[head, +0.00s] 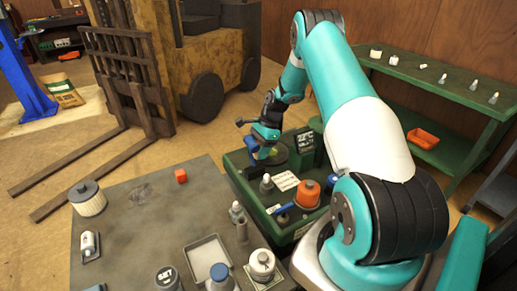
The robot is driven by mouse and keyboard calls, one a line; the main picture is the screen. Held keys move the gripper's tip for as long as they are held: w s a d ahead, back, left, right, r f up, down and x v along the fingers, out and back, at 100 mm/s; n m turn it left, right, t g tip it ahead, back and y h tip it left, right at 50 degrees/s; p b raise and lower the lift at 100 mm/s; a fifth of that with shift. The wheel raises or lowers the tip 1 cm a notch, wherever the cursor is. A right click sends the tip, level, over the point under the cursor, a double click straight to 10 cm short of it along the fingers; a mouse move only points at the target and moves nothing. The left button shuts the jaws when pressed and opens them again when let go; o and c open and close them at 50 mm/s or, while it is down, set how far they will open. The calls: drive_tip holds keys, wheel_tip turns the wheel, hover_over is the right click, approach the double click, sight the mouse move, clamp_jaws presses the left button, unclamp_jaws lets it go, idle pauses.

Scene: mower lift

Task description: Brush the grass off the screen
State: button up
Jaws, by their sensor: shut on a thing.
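My gripper (264,136) is over the back left part of a green machine (245,183). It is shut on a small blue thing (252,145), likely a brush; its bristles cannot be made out. A dark round part (277,156) lies just below and right of the gripper, with a yellowish-green patch beside it that may be grass. An upright dark panel (306,141) with white characters stands at the machine's back right. I cannot tell which of these parts is the screen, nor whether the held thing touches it.
The machine also bears an orange cap (308,193) and a white label (285,181). A grey table (135,230) in front holds a white filter (87,198), an orange block (181,176), a tray (208,257) and bottles. A forklift (190,60) stands behind; a green shelf (450,85) is at right.

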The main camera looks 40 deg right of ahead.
drive_tip(key=shift+f+b, duration=0.6)
drive_tip(key=shift+f, duration=0.5)
